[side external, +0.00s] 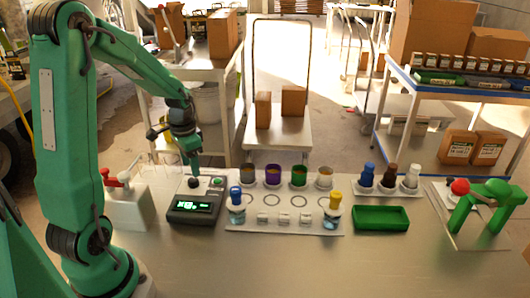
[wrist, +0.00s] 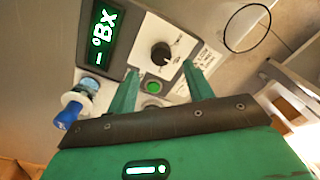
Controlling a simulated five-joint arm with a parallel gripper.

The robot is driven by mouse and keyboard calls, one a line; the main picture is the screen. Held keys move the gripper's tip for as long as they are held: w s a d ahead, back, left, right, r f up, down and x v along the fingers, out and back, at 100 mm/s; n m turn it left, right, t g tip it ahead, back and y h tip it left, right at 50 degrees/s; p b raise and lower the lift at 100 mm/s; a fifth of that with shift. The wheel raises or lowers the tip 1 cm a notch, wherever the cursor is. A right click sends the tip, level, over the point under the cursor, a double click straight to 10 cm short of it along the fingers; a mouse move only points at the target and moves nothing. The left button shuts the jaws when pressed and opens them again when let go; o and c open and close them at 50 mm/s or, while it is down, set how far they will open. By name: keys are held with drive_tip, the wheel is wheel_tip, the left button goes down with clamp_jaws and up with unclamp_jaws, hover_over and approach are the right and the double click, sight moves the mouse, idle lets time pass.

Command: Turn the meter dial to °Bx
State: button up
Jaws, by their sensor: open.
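The meter (side external: 194,207) is a dark grey box with a lit green display, standing on the bench left of the white rack. In the wrist view its display (wrist: 103,35) reads °BX after a short bar. The dial (wrist: 161,52) is a round black knob with a pale mark, on the meter's light panel. My gripper (wrist: 160,70) is open, its two green fingers apart on either side of the green button, with the dial just beyond the tips. In the side view my gripper (side external: 193,178) is low over the meter's back part; contact with the dial cannot be told.
A rack (side external: 285,228) with blue- and yellow-capped bottles stands close right of the meter; the blue cap (wrist: 66,116) shows in the wrist view. Several cups stand behind it. A green tray (side external: 381,218) and green press (side external: 487,205) are right.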

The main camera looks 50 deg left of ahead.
sight(194, 182)
drive_tip(key=shift+r, duration=1.3)
drive_tip(key=shift+d+r, duration=0.3)
drive_tip(key=shift+d, duration=0.05)
drive_tip(key=s+d+r+t, duration=0.2)
drive_tip(key=s+d+r, duration=0.2)
drive_tip(key=d, duration=0.5)
drive_tip(key=s+d+r+t, duration=0.3)
drive_tip(key=s+d+r, duration=0.2)
drive_tip(key=d+r, duration=0.3)
drive_tip(key=shift+d+r+n, duration=0.25)
drive_tip(key=shift+d+n, duration=0.15)
drive_tip(key=shift+d, duration=0.55)
